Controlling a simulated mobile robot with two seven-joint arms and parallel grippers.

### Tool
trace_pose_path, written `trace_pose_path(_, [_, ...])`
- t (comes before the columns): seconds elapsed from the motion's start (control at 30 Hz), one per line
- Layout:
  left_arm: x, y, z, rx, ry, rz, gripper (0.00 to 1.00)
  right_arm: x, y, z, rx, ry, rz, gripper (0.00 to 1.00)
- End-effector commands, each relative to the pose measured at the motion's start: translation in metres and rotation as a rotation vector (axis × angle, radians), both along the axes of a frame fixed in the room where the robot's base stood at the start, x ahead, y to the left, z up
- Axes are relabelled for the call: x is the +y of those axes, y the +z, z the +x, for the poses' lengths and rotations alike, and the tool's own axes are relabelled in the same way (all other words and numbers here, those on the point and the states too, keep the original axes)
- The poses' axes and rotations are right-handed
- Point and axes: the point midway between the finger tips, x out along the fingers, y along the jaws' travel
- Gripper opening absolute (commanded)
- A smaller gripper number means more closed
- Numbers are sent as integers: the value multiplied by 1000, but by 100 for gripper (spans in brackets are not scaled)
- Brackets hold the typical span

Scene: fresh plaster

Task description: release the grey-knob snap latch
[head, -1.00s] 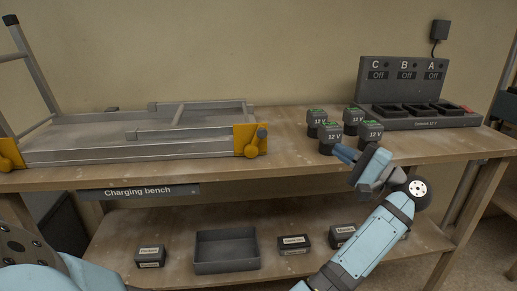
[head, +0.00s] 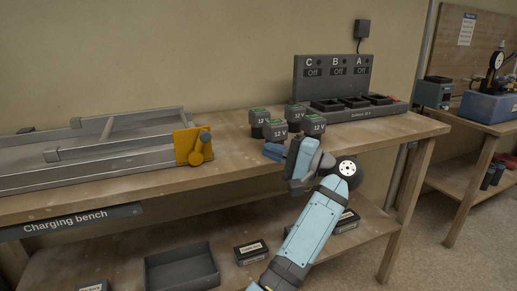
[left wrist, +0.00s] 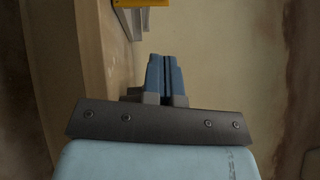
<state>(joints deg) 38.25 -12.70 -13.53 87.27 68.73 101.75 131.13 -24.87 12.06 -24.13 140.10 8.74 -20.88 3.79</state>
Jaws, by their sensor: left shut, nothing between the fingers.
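The yellow latch plate (head: 188,147) is fixed at the right end of a grey metal ladder-like frame (head: 100,170) lying on the bench. A grey knob (head: 205,136) sits at the plate's upper right, and a round yellow part (head: 196,158) hangs below it. My left gripper (head: 270,151) is shut and empty, its blue fingers pointing left near the bench's front edge, clearly apart and to the right of the latch. In the left wrist view the closed fingers (left wrist: 165,72) point up the picture, with part of the yellow plate (left wrist: 142,3) at the top edge. My right gripper is not seen.
Several 12 V batteries (head: 276,130) stand right behind my left gripper. A charger (head: 365,112) with slots C, B, A reading Off stands at the back right. The lower shelf holds a dark tray (head: 181,268) and small labelled boxes (head: 251,252).

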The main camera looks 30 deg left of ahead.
Motion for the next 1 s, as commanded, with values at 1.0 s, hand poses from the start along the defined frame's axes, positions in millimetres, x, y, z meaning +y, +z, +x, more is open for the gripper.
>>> trace_pose_path(1.0, [107, 19, -36, 1, 0, 0, 0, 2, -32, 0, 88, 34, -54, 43])
